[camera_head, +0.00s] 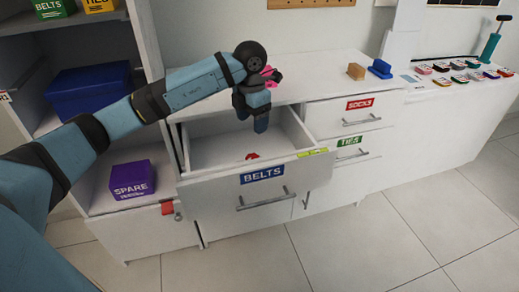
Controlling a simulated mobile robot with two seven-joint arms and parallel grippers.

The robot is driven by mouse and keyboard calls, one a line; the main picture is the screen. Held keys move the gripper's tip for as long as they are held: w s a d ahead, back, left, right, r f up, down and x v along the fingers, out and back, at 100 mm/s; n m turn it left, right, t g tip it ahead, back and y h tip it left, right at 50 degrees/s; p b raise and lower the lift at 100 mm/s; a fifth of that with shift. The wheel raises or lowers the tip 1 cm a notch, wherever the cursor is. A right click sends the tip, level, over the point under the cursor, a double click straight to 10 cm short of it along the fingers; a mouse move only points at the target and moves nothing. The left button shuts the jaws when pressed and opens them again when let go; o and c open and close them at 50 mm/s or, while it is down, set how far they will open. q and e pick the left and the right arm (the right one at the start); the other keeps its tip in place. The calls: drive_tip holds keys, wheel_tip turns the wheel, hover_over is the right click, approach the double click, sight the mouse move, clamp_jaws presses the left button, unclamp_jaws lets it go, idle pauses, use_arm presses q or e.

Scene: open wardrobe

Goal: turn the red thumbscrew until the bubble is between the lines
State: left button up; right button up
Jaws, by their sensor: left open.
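A small red piece, which looks like the thumbscrew (252,155), sits inside the open BELTS drawer, close behind its front panel. A yellow-green strip, which looks like the level vial (313,152), lies on the top edge of the drawer front, right of the red piece. Its bubble and lines are too small to make out. My left gripper (261,126) points down over the drawer, above the red piece and apart from it. It is open, and I see nothing between its fingers. My right gripper is not in view.
The BELTS drawer (213,191) is pulled out; the SOCKS drawer (348,119) is shut. A purple SPARE box (132,178) and a blue bin (90,92) stand on left shelves. A pink thing (271,74) shows behind my wrist. Tan and blue blocks stand on the cabinet top.

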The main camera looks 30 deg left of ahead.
use_arm(q)
drive_tip(key=b, duration=0.2)
hover_over(252, 157)
wheel_tip(252, 157, down, 5)
drive_tip(key=shift+r, duration=0.15)
wheel_tip(252, 157, down, 9)
drive_tip(key=shift+b, duration=1.1)
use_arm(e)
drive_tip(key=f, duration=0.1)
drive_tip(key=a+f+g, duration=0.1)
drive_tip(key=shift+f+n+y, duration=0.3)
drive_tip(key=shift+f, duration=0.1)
use_arm(q)
drive_tip(key=shift+c, duration=0.4)
